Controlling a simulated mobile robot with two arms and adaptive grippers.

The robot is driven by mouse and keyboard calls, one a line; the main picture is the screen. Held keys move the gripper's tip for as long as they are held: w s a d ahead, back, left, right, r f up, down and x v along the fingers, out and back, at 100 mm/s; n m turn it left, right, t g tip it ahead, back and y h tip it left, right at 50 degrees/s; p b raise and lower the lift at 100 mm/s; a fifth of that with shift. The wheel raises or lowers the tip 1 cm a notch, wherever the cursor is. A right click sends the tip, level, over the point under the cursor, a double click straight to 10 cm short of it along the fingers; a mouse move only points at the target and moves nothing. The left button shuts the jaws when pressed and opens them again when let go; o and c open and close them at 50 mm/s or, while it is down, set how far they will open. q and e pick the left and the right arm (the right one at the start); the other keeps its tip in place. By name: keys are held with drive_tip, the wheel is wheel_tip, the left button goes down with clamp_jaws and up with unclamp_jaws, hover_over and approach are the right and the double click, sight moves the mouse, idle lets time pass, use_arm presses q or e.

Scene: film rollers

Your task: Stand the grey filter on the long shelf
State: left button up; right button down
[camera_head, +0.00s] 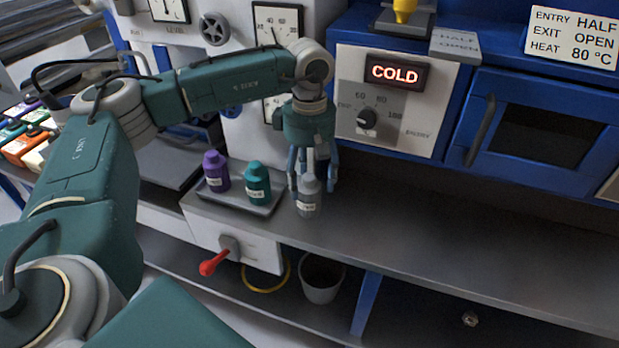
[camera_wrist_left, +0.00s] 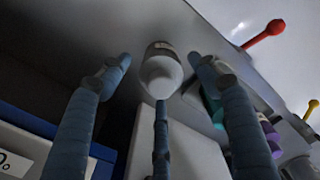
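The grey filter (camera_head: 309,196), a small bottle shape with a pale label, appears upright at the long shelf (camera_head: 420,235), just right of a small tray; I cannot tell whether its base touches the shelf. My left gripper (camera_head: 310,183) points down over it, with its fingers around its upper part. In the left wrist view the filter (camera_wrist_left: 161,72) lies between the three spread fingers (camera_wrist_left: 160,85), with gaps visible at the sides. The left gripper looks open. My right gripper is not in view.
The grey tray (camera_head: 268,209) holds a purple bottle (camera_head: 216,171) and a teal bottle (camera_head: 257,183). A red-handled lever (camera_head: 214,262) sticks out below it. The blue oven unit (camera_head: 500,110) with its COLD display stands behind. The shelf is clear to the right.

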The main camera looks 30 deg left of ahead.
use_arm(q)
wheel_tip(320, 180, up, 12)
drive_tip(key=p, duration=0.8)
drive_tip(key=shift+r, duration=0.15)
